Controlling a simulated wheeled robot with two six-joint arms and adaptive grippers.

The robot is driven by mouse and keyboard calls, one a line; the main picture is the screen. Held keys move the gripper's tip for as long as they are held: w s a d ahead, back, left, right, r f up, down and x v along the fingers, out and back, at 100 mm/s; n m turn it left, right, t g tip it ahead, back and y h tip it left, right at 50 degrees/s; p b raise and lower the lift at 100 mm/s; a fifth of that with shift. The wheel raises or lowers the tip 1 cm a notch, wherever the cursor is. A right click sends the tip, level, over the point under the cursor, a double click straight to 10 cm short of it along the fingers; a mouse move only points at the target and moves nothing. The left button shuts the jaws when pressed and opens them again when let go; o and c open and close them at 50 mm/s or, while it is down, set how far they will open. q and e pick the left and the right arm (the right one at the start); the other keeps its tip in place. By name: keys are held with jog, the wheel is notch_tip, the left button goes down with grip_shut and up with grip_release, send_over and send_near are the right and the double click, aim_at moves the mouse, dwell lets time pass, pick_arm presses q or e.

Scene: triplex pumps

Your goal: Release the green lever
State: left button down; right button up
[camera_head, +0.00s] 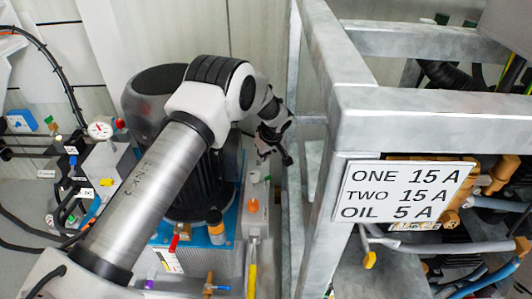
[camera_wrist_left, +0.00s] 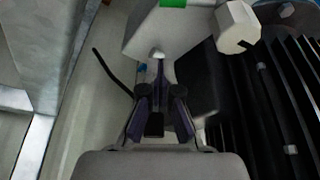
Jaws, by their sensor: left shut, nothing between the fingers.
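A bright green piece (camera_wrist_left: 173,3) shows at the top edge of the left wrist view, on a pale grey block (camera_wrist_left: 165,32). It is cut off by the frame, so I cannot tell whether it is the green lever. My left gripper (camera_head: 277,148) is shut and empty in the head view, above a narrow pale box beside the metal frame. In the left wrist view its dark fingers (camera_wrist_left: 160,100) point toward the grey block, below the green piece and apart from it. No green lever is clear near the gripper in the head view. My right gripper is out of view.
A galvanized frame (camera_head: 430,122) with a current-rating sign (camera_head: 402,190) stands close on the right. A large dark ribbed motor (camera_head: 190,195) stands behind my left arm. An orange-topped fitting (camera_head: 254,178) is below the gripper. Valves and a gauge (camera_head: 100,130) are at the left.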

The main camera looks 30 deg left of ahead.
aim_at(266, 175)
pick_arm(q)
jog(key=x, duration=0.3)
jog(key=shift+d+f+b, duration=0.1)
jog(key=shift+f+b, duration=0.3)
jog(key=shift+s+d+f, duration=0.1)
jog(key=shift+s+d, duration=0.25)
jog(key=shift+d, duration=0.25)
jog(key=shift+s+d, duration=0.35)
jog(key=shift+d, duration=0.3)
jog(key=shift+s+d, duration=0.2)
jog(key=shift+d, duration=0.15)
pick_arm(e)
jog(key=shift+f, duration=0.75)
